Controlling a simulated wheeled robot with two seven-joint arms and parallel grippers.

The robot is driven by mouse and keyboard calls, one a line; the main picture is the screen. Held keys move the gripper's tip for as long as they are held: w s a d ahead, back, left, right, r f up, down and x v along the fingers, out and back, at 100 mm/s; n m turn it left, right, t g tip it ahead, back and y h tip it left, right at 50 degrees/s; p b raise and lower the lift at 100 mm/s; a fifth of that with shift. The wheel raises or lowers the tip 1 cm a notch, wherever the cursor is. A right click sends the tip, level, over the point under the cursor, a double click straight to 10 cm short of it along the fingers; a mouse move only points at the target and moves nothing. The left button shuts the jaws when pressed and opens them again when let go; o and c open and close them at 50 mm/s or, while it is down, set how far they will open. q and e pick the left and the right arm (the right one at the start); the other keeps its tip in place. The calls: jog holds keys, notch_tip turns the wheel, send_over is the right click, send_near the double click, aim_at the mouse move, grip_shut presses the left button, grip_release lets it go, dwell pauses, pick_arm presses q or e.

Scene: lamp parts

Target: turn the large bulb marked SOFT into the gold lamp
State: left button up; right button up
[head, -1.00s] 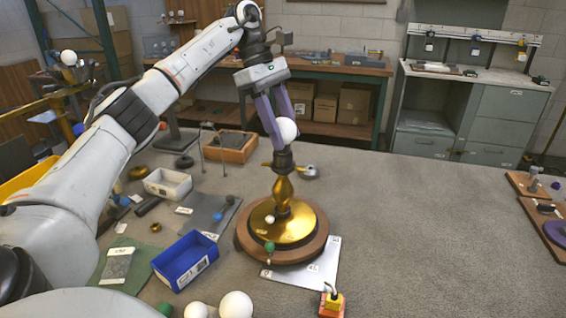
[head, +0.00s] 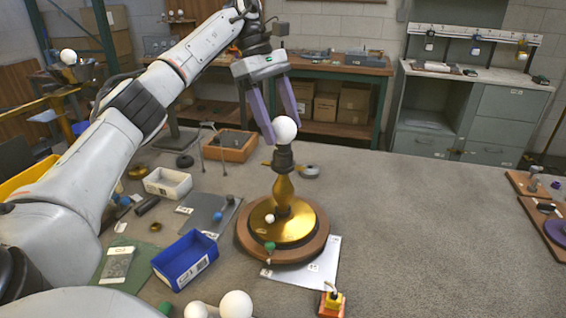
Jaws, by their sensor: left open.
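The gold lamp (head: 283,196) stands upright on a round wooden base (head: 318,240). A large white bulb (head: 285,130) sits upright on the dark socket (head: 284,159) at its top. No marking on the bulb is legible, and how deep it is seated cannot be told. My left gripper (head: 281,132) is open, reaching down from above, with its purple fingers at the bulb; one fingertip is at its left and the other is partly behind it. My right gripper is out of view.
Two white globes, a larger one (head: 236,304) and a smaller one (head: 196,310), are at the front edge. A blue bin (head: 184,262), a white bin (head: 167,184) and a wooden tray (head: 230,147) stand left of the lamp. The table right of the lamp is mostly clear.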

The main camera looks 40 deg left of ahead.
pick_arm(q)
jog(key=v, duration=0.8)
jog(key=shift+r, duration=0.45)
jog(key=shift+a, duration=0.1)
jog(key=shift+s, duration=0.1)
